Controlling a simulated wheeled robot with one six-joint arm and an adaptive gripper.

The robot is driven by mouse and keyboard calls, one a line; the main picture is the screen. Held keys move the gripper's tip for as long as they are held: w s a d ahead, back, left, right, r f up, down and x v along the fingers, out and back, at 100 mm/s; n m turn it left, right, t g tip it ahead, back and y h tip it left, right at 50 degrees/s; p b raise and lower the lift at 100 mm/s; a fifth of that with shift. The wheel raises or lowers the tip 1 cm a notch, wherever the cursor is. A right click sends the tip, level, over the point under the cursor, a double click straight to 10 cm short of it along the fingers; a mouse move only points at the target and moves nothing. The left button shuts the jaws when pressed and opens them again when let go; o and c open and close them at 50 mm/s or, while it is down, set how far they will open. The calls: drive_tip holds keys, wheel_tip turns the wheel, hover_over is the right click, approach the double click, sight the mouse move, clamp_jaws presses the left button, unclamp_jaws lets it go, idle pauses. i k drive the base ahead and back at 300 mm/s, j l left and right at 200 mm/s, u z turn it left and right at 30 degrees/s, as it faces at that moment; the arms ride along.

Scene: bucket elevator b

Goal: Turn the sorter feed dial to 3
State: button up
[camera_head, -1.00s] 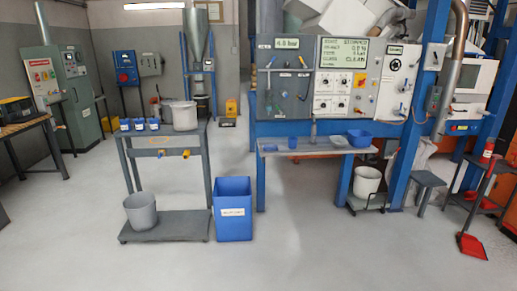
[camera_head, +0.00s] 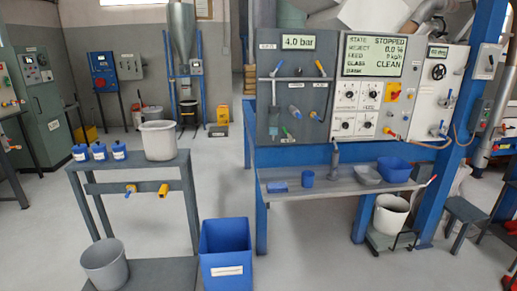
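The sorter's control panel stands at the right of centre, with a screen (camera_head: 374,54) above it. The screen reads state STOPPED, reject 0.0 %, feed 0 kg/h and glass CLEAN. Below the screen are several white square plates with round dials, in two rows: an upper left dial (camera_head: 346,93), an upper right dial (camera_head: 371,92), a lower left dial (camera_head: 342,124) and a lower right dial (camera_head: 366,124). Their labels and pointer settings are too small to read, so I cannot tell which is the feed dial. My gripper is not in view.
A yellow-and-red switch (camera_head: 393,92) sits right of the dials. A grey shelf (camera_head: 340,184) with blue containers juts out below the panel. A grey stand (camera_head: 135,176) and blue bin (camera_head: 227,252) stand at front left. The floor (camera_head: 310,250) before the shelf is clear.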

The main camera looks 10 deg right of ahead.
sight(373, 95)
drive_tip(key=i+j+z, duration=0.1)
drive_tip(key=i+z, duration=0.2)
drive_tip(key=i, duration=0.25)
drive_tip(key=i+j+z, duration=0.3)
drive_tip(key=i, duration=0.25)
drive_tip(key=i+j+z, duration=0.3)
drive_tip(key=i, duration=0.25)
